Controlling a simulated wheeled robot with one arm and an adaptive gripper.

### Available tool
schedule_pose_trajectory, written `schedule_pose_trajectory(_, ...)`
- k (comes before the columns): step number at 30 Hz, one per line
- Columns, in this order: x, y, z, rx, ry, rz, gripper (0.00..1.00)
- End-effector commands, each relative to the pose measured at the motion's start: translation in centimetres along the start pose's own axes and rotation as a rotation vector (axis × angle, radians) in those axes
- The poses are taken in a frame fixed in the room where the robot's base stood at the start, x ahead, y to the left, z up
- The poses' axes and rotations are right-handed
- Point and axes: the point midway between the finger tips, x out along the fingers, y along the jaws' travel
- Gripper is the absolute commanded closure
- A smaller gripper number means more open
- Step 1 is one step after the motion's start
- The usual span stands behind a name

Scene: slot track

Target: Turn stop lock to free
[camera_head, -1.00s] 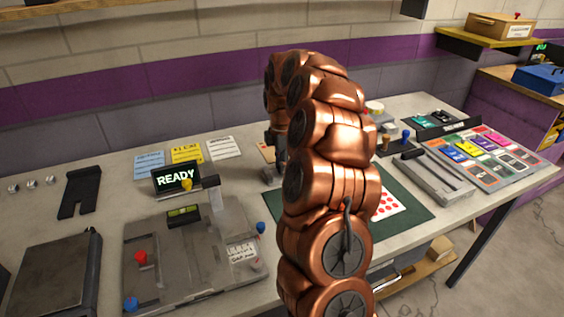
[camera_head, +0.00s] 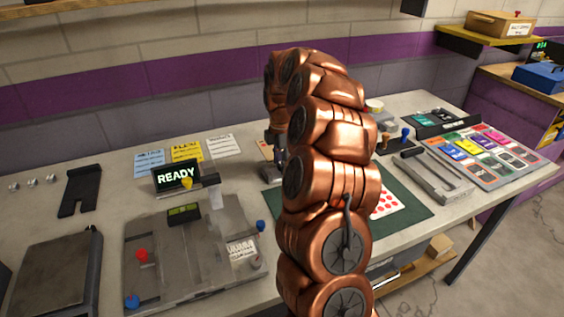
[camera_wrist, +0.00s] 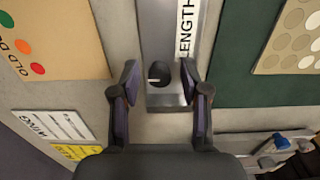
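In the wrist view a dark round knob (camera_wrist: 159,74) with a pale pointer line toward the left sits near the end of a grey metal track (camera_wrist: 165,25). It looks like the stop lock, though no lock label is readable. My gripper (camera_wrist: 159,78) is open, with one finger on each side of the knob. Gaps show between the fingers and the knob. In the head view my copper arm hides most of the track, and only its grey end (camera_head: 270,173) shows beside the dark gripper.
A white strip reading "LENGTH" (camera_wrist: 187,30) lies on the track. A green mat (camera_wrist: 245,75) is to its right and a tan card (camera_wrist: 60,40) to its left. In the head view a grey fixture (camera_head: 165,262) and a READY display (camera_head: 177,177) stand at left.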

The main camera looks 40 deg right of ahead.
Motion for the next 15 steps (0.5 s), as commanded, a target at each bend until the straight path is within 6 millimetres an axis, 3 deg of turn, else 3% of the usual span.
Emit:
schedule_pose_trajectory(10, -0.2, 0.0, 0.0, 0.0, 0.0, 0.001, 0.51)
schedule_pose_trajectory(15, -1.9, 0.1, 0.0, 0.0, 0.0, 0.002, 0.51)
